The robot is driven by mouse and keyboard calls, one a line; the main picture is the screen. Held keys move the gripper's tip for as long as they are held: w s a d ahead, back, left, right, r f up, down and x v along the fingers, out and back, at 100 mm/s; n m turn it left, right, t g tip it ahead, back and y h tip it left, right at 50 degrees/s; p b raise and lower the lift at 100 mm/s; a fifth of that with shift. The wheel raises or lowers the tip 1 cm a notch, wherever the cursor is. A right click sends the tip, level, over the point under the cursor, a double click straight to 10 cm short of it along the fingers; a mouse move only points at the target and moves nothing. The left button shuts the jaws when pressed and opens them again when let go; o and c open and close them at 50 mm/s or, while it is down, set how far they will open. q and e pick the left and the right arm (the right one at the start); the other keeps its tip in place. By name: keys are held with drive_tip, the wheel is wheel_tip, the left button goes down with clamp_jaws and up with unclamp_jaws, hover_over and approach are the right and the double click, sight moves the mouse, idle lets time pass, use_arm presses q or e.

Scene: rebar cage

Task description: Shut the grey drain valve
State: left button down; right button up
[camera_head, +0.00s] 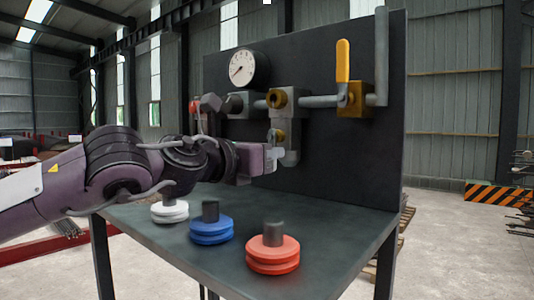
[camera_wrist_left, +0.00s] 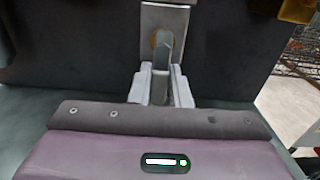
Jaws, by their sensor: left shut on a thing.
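The drain valve hangs below the pipe run on the dark panel, with a grey body (camera_head: 291,157) under a brass part. In the left wrist view its pale grey body (camera_wrist_left: 165,17) stands straight ahead, and a grey lever (camera_wrist_left: 162,58) comes from it toward me. My left gripper (camera_head: 272,158) is at this valve in the head view. In the left wrist view my left gripper's fingers (camera_wrist_left: 161,88) are shut on the grey lever, one on each side. In the head view the gripper hides most of the lever. My right gripper is in neither view.
A yellow-handled valve (camera_head: 343,62) sits to the right on the pipe, and a gauge (camera_head: 243,68) is upper left. White (camera_head: 170,212), blue (camera_head: 211,230) and red (camera_head: 273,252) ribbed pieces stand on the dark table (camera_head: 330,230) below my arm.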

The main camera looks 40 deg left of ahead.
use_arm(q)
drive_tip(key=shift+w+a+r+m+b, duration=0.1)
drive_tip(key=shift+a+r+m+b, duration=0.4)
drive_tip(key=shift+m+b, duration=2.05)
drive_tip(key=shift+a+r+m+b, duration=0.45)
drive_tip(key=shift+m+b, duration=1.15)
drive_tip(key=shift+m, duration=1.8)
drive_tip(key=shift+w+a+r+m+b, duration=0.1)
drive_tip(key=shift+a+r+m+b, duration=0.4)
drive_tip(key=shift+m+b, duration=2.05)
drive_tip(key=shift+m+p, duration=0.4)
drive_tip(key=shift+m, duration=0.3)
drive_tip(key=shift+r, duration=0.1)
drive_tip(key=c, duration=1.4)
unclamp_jaws()
drive_tip(key=shift+o, duration=0.2)
